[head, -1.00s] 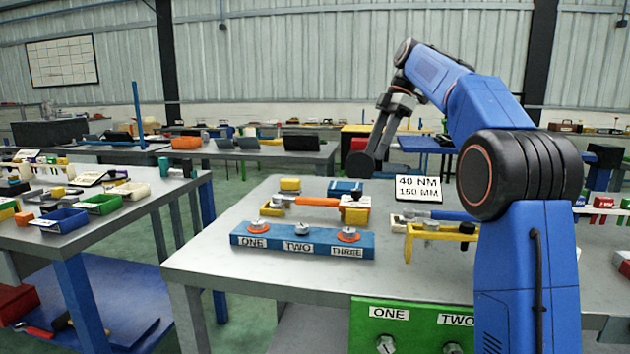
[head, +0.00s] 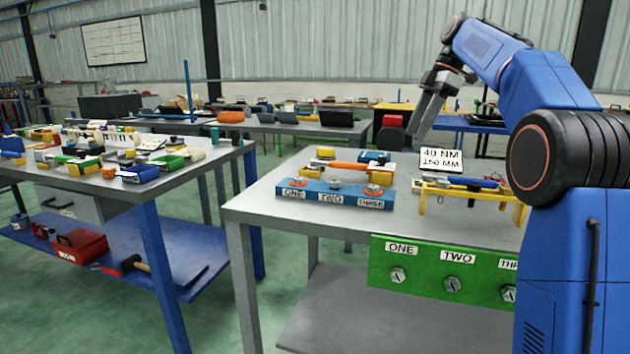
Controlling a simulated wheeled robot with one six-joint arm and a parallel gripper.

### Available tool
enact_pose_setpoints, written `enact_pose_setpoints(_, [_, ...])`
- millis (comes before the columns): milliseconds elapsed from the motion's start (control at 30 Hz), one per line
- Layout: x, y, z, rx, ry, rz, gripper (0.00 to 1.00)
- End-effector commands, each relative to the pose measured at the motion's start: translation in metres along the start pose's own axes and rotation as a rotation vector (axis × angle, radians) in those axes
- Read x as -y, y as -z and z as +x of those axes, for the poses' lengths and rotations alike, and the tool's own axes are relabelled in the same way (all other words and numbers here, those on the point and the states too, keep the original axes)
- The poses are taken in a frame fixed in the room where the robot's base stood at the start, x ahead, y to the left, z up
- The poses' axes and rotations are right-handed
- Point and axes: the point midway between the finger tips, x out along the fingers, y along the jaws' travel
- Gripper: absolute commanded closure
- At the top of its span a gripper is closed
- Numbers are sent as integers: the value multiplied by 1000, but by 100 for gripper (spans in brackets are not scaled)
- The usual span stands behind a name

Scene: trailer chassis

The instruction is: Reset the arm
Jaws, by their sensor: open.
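My arm rises at the right of the head view, its blue links bent up and over to the left. My gripper (head: 430,108) hangs from the wrist above the far part of the grey table (head: 258,205), pointing down. It is open with nothing seen in it, and it looks clear of the things on the table. The arm's near links hide the right end of the table.
The table bears a blue block (head: 336,196) labelled ONE, TWO, THREE, an orange-handled tool (head: 350,168), a sign (head: 540,160) and a yellow stand (head: 470,190). A green panel (head: 425,268) with bolts hangs at its front. Another bench (head: 160,192) stands left.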

Motion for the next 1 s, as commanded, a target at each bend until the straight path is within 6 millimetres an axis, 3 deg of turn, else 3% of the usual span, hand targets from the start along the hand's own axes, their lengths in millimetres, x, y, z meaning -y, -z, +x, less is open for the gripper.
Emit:
enact_pose_setpoints(567, [47, 8, 10, 38, -57, 218, 57])
enact_pose_setpoints(767, [87, 10, 24, 64, -106, 381, 57])
enact_pose_setpoints(1000, [149, 4, 55, 92, -190, 621, 57])
